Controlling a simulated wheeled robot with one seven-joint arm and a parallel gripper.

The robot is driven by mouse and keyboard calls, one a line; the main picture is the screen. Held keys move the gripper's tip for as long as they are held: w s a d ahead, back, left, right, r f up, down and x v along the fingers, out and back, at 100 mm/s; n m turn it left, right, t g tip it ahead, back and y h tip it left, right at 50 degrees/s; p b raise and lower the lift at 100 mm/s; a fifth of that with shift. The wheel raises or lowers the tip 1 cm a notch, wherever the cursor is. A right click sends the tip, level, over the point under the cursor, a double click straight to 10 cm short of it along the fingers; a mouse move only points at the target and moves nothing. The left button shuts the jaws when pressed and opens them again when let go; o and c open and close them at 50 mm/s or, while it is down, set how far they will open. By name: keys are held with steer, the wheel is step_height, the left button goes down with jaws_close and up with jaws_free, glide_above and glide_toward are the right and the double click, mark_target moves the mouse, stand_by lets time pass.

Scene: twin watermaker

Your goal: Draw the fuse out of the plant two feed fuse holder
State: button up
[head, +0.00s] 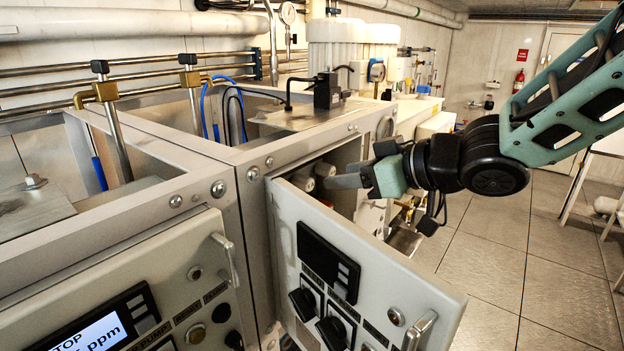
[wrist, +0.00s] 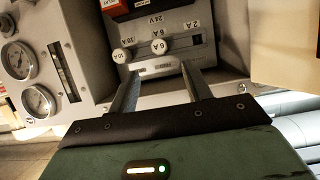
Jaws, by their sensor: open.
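A grey fuse panel (wrist: 170,60) with upside-down lettering faces my gripper in the wrist view. It carries two white round fuse caps: one (wrist: 122,56) by a 10 A label and one (wrist: 158,46) by a 6 A label. By the 2 A label is a dark slot (wrist: 197,40) with no white cap visible. I cannot read which holder is plant two feed. My gripper (wrist: 161,72) is open and empty, its fingertips short of the caps, the 6 A cap lying between their lines. In the head view the gripper (head: 340,181) reaches left behind the open door, near white caps (head: 324,169).
The open cabinet door (head: 345,265) stands in front of the gripper. The cabinet's metal frame (head: 255,185) is to the left. Gauges (wrist: 38,100) sit left in the wrist view, and a pale panel (wrist: 285,45) is at right. Open floor (head: 520,255) lies to the right.

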mark_target(311, 181)
steer(key=p+x, duration=0.1)
steer(key=x, duration=0.8)
steer(key=shift+w+f, duration=0.1)
steer(key=shift+f, duration=0.05)
jaws_close()
steer(key=s+d, duration=0.3)
steer(key=d, duration=0.1)
steer(key=shift+s+d+p, duration=0.3)
steer(key=shift+s, duration=0.1)
stand_by(0.5)
steer(key=shift+f, duration=0.1)
